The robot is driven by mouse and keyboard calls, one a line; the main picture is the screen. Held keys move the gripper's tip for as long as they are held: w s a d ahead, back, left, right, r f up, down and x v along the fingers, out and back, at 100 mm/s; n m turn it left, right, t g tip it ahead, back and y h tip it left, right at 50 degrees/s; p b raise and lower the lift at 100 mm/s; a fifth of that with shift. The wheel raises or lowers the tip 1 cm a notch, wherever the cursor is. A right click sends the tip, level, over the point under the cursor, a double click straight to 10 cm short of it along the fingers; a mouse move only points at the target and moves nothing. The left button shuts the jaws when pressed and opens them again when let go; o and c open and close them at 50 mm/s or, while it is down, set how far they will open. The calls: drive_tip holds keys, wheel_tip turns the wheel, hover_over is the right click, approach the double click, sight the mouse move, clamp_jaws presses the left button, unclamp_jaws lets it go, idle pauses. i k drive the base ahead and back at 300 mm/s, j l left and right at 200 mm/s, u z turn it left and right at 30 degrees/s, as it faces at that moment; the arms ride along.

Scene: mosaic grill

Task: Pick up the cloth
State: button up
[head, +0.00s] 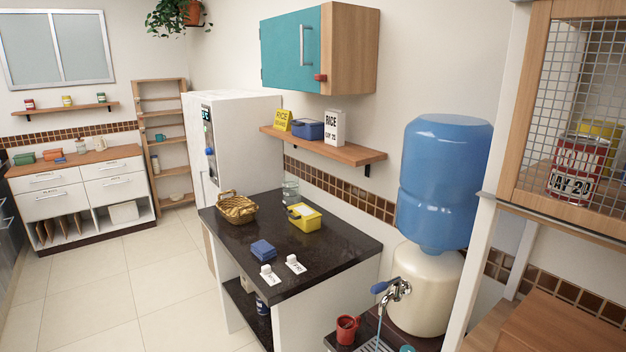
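A small blue folded-looking piece (263,250), which may be the cloth, lies on the dark countertop (325,262) near its front left edge. It is too small to be sure of its material. A light blue striped patch (374,345) shows below the tap at the bottom edge, mostly cut off; I cannot tell whether it is cloth. My gripper is not in view.
Two white labelled tags (294,264), a yellow box (304,217) and a wicker basket (237,208) share the countertop. A red mug (347,329) and a large blue water bottle (444,180) stand to the right. The tiled floor (110,270) at left is clear.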

sight(263, 249)
drive_tip(key=i+j, duration=0.3)
drive_tip(key=j, duration=0.15)
drive_tip(key=i+j, duration=0.65)
drive_tip(key=j, duration=0.25)
drive_tip(key=i+j, duration=0.35)
drive_tip(key=j, duration=0.15)
drive_tip(key=i+j, duration=0.3)
drive_tip(key=j, duration=0.15)
drive_tip(key=i+j, duration=0.3)
drive_tip(key=j, duration=0.15)
drive_tip(key=i+z, duration=0.05)
